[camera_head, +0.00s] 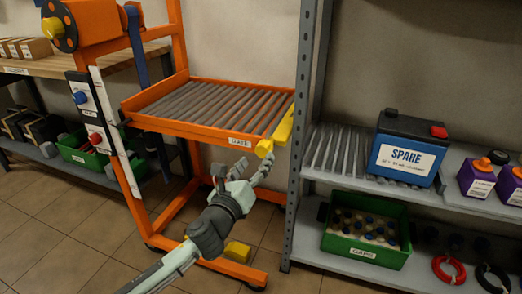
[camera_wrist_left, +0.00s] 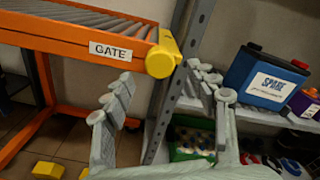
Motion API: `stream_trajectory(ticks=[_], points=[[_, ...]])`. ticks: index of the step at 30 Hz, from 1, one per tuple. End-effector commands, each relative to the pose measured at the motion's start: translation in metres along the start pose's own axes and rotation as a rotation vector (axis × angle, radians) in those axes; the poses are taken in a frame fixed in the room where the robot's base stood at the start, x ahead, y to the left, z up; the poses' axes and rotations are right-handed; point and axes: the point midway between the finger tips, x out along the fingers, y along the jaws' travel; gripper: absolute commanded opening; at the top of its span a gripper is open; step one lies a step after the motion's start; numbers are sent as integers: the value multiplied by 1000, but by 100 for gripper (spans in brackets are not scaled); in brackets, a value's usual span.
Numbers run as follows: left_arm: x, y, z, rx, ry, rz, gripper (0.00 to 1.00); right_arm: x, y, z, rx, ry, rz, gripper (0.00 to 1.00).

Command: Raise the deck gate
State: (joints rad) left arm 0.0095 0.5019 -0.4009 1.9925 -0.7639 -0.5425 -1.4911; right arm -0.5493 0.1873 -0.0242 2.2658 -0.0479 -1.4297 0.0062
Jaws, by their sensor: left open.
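The deck gate (camera_head: 283,126) is a yellow bar lying along the right edge of the orange roller deck (camera_head: 155,122). Its rounded near end sticks out past the deck's front corner. A white GATE label (camera_head: 240,143) is on the deck's front rail just left of that end. The gate's yellow end (camera_wrist_left: 164,56) shows large in the left wrist view. My left gripper (camera_head: 243,170) is open and empty, just below and in front of the gate's end. In the wrist view its fingers (camera_wrist_left: 163,88) are spread to either side below the yellow end. My right gripper is not in view.
A grey shelf post (camera_head: 302,120) stands close to the right of the gate. The shelf holds a blue SPARE battery (camera_head: 408,148), purple batteries and a green CAPS bin (camera_head: 365,255). Orange cart legs and a yellow block (camera_head: 237,251) are below the deck.

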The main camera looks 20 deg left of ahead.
Motion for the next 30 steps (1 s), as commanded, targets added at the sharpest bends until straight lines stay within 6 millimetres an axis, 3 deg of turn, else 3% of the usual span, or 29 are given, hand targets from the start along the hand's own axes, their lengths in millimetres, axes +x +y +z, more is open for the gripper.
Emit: stream_trajectory(ticks=[3,9,20,30], points=[[22,0,1,-2,-3,1,58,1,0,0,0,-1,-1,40],[45,0,0,-3,-1,1,58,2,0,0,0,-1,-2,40],[51,0,0,-4,1,2,58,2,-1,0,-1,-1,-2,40],[50,0,0,-4,1,2,16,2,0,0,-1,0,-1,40]])
